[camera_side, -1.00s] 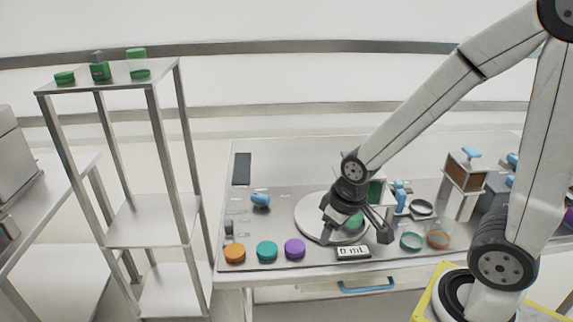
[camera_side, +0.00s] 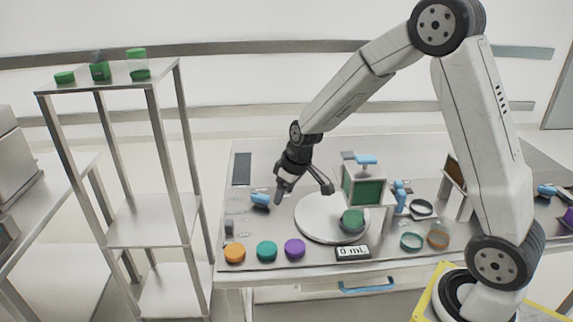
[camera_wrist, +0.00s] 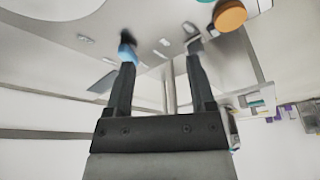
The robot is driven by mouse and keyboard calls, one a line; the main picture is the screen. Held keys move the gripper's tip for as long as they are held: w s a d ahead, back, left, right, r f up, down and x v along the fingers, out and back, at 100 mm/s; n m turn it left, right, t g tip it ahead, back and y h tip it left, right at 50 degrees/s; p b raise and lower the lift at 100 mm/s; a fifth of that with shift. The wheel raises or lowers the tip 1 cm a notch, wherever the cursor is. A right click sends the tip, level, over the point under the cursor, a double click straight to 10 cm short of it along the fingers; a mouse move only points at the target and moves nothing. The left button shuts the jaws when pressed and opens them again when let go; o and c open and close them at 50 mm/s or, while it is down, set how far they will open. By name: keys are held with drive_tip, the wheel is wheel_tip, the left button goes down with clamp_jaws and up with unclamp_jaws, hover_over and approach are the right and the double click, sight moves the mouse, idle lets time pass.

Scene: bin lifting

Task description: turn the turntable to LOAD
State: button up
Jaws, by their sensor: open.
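The turntable is a white round disc (camera_side: 312,222) on the bench, with a dark green round piece (camera_side: 352,220) on its right part. My gripper (camera_side: 303,193) is open and empty above the back left of the disc. A blue handle (camera_side: 261,200) lies left of the disc, close to my left fingertip. In the wrist view my open gripper (camera_wrist: 161,58) has the blue handle (camera_wrist: 127,52) at the tip of one finger; I cannot tell whether they touch. A white disc edge (camera_wrist: 45,8) shows at the top left there. No LOAD mark is readable.
A hopper with a green window (camera_side: 363,190) stands behind the disc's right part. Orange (camera_side: 235,253), teal (camera_side: 267,251) and purple (camera_side: 294,249) lids and a "0 mL" display (camera_side: 352,252) line the front. A metal shelf (camera_side: 152,220) stands left.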

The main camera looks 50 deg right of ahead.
drive_tip(key=n+t, duration=0.1)
drive_tip(key=n, duration=0.1)
approach(262, 195)
drive_tip(key=f, duration=0.2)
drive_tip(key=shift+w+d+y, duration=0.1)
drive_tip(key=shift+w+y, duration=0.2)
drive_tip(key=shift+y, duration=0.1)
drive_tip(key=shift+x, duration=3.8)
clamp_jaws()
